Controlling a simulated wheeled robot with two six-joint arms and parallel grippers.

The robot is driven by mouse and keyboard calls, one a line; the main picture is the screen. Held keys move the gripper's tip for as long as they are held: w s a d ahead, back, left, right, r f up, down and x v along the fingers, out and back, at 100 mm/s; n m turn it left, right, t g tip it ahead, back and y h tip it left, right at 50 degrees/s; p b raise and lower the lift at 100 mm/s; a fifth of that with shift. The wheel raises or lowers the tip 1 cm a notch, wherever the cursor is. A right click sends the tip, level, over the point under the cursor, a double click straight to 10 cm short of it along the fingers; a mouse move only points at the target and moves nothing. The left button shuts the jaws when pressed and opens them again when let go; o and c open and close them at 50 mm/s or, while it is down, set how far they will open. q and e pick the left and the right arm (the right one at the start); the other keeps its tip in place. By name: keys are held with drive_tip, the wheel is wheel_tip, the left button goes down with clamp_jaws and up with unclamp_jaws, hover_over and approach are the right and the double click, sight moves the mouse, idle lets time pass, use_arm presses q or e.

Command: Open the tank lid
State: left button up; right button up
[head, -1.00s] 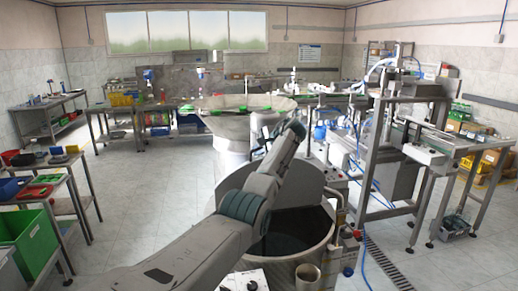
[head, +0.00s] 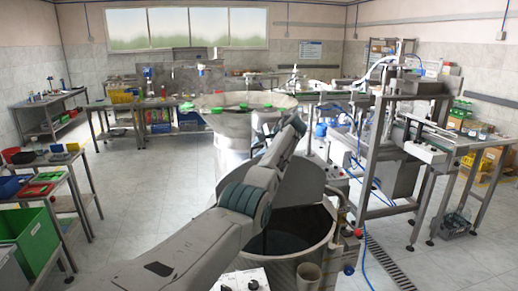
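The tank (head: 318,262) is a round steel vessel at the lower middle of the head view. Its mouth is open and its inside is dark. The lid (head: 303,186) is a grey plate standing raised at the tank's back edge, partly hidden by my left arm. My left arm comes in from the lower left and crosses in front of the tank and lid. My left gripper (head: 268,133) is at the far end, beyond the lid and mostly hidden by my wrist. Its fingers do not show clearly, and I cannot tell whether it touches the lid. My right gripper is out of view.
A wide bowl feeder (head: 232,122) with green parts stands behind the tank. A steel machine frame with a conveyor (head: 440,138) stands at right. A shelf with a green crate (head: 32,241) is at left. Floor between shelf and tank is clear.

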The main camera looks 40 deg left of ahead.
use_arm(q)
drive_tip(key=b+v, duration=0.5)
drive_tip(key=v, duration=0.5)
drive_tip(key=shift+d+r, duration=0.25)
